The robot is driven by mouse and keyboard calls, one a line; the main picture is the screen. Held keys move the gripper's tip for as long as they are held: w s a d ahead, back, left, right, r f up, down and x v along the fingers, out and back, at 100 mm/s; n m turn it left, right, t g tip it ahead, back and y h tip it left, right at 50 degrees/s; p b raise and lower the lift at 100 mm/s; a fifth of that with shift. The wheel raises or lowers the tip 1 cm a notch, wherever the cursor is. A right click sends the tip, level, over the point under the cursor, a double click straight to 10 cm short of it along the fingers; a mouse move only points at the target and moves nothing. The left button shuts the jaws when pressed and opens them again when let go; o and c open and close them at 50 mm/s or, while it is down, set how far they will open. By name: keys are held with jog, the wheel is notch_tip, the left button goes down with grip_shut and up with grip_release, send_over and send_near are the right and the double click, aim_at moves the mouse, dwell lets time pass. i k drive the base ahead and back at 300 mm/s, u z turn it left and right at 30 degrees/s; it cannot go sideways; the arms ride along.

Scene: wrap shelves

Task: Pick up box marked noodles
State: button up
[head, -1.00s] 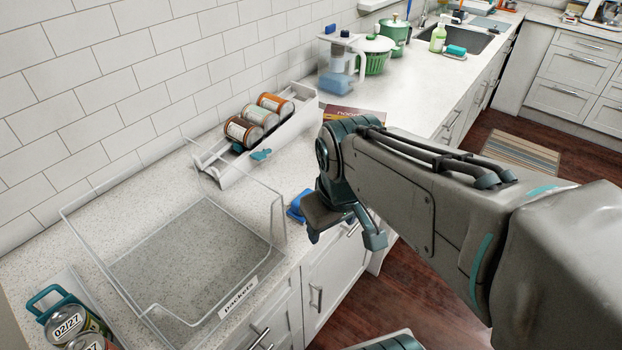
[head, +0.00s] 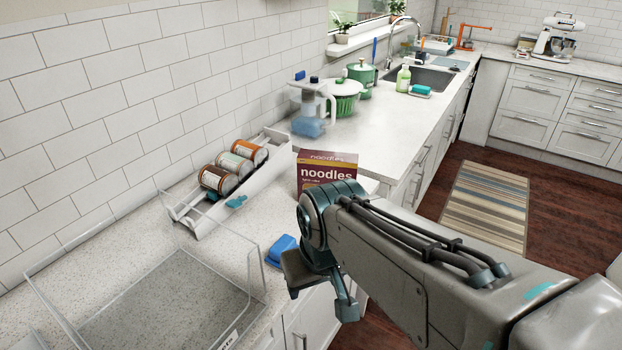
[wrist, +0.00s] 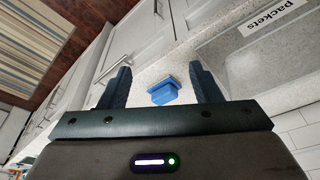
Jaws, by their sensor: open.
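My gripper (head: 322,300) is open and empty, in front of the counter's front edge and nearer to me than the box. In the wrist view my gripper (wrist: 160,85) shows two spread fingers with no box between them. The box is not in the wrist view.
A blue object (head: 281,250) lies near the counter edge; it also shows in the wrist view (wrist: 163,92). A clear bin (head: 150,300) stands at the left. A white rack (head: 262,150) with cans is by the wall. A pitcher (head: 312,110) stands behind the box.

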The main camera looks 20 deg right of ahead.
aim_at(314, 168)
jog(key=z, duration=2.4)
jog(key=i, duration=1.4)
jog(key=u, duration=3.5)
jog(key=i, duration=0.5)
jog(key=u, duration=0.05)
